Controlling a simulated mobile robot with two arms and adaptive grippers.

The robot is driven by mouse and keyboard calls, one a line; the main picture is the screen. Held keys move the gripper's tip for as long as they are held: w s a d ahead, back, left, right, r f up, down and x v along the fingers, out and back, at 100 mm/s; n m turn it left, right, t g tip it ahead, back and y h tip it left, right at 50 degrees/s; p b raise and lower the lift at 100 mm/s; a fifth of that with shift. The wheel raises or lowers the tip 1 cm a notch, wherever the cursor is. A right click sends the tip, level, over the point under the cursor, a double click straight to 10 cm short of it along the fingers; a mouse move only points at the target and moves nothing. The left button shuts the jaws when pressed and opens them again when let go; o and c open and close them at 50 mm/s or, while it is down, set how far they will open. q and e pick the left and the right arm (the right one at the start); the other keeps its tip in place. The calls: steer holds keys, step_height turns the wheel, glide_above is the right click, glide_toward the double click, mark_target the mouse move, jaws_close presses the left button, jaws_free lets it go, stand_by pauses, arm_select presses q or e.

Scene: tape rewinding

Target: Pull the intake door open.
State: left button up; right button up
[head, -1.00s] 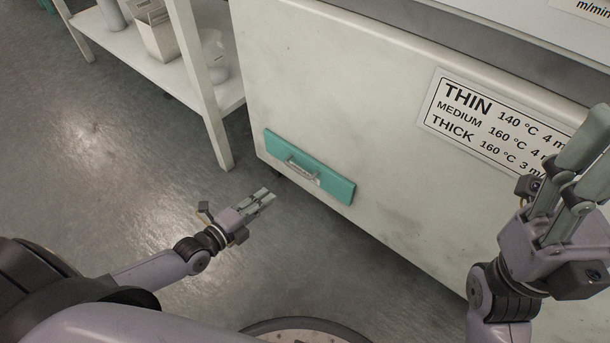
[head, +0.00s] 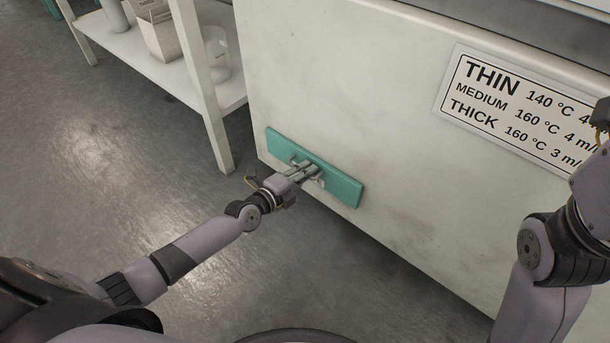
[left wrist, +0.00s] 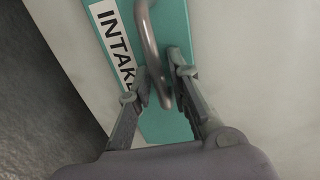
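The intake door (head: 341,189) is a teal panel low on the white machine's front, and it looks closed. In the left wrist view the intake door (left wrist: 175,25) carries a label reading "INTAKE", partly hidden. Its grey bar handle (left wrist: 150,45) runs between the two fingers of my left gripper (left wrist: 158,75). There is a visible gap between the fingers, so it is open around the handle's end. In the head view my left gripper (head: 312,170) is at the handle and hides part of it. My right arm is at the right edge; its fingers are out of view.
The white machine (head: 330,80) fills the right, with a temperature sign (head: 520,105) above the door. A white shelf (head: 160,70) with containers stands to the left. The grey floor (head: 100,170) in front of the shelf is clear.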

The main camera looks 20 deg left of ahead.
arm_select(q)
steer(key=shift+c, duration=0.5)
jaws_close()
